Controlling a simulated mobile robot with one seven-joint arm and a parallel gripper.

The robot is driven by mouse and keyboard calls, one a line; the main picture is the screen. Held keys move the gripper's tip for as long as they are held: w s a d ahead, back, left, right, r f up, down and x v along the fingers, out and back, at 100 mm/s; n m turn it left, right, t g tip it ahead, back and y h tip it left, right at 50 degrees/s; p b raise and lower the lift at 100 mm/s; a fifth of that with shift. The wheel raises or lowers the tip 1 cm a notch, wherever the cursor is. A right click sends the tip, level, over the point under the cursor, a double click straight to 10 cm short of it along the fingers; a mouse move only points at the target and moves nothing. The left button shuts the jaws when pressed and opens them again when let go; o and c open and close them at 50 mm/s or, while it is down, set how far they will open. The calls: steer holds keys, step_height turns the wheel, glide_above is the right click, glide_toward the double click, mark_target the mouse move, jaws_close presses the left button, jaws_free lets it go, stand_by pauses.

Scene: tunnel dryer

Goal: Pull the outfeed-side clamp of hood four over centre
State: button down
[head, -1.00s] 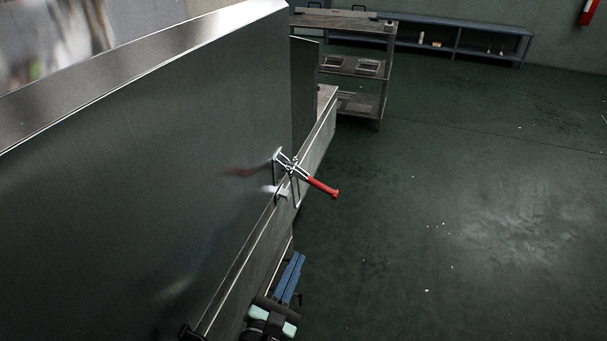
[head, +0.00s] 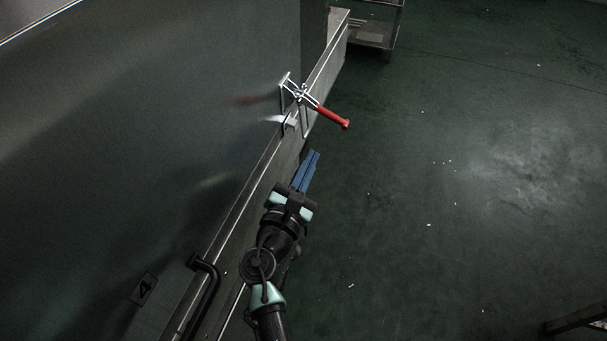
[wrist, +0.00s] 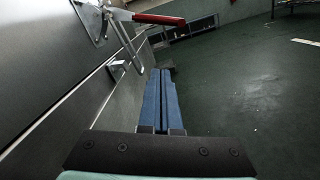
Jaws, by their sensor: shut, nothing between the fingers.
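The clamp (head: 301,95) is mounted on the side of a grey metal hood (head: 190,90) marked with a 4 plate (head: 144,288). Its red handle (head: 333,117) sticks outward to the right over open floor. A small catch bracket (head: 290,122) sits on the lower rail just below it. In the wrist view the red handle (wrist: 158,19) and the bracket (wrist: 118,65) show at the top, above and left of the fingers. My gripper (head: 312,155), with blue fingers, is shut and empty. It is below the handle and apart from it; the fingers also show in the wrist view (wrist: 160,75).
A black bar handle (head: 206,285) stands out from the hood's lower edge, left of my arm. The rail wall (head: 325,70) runs close along my arm's left. A metal rack (head: 376,30) stands at the far end. The green floor to the right is mostly clear.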

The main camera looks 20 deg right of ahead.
mark_target(320, 110)
steer(key=w+d+r+p, duration=0.1)
steer(key=w+d+r, duration=0.2)
steer(key=d, duration=0.1)
steer(key=shift+r, duration=0.35)
steer(key=shift+r+p, duration=0.15)
steer(key=shift+p, duration=0.15)
steer(key=shift+d+r+n+p, duration=0.15)
steer(key=shift+d+n+p, duration=0.05)
steer(key=shift+n+p, duration=0.2)
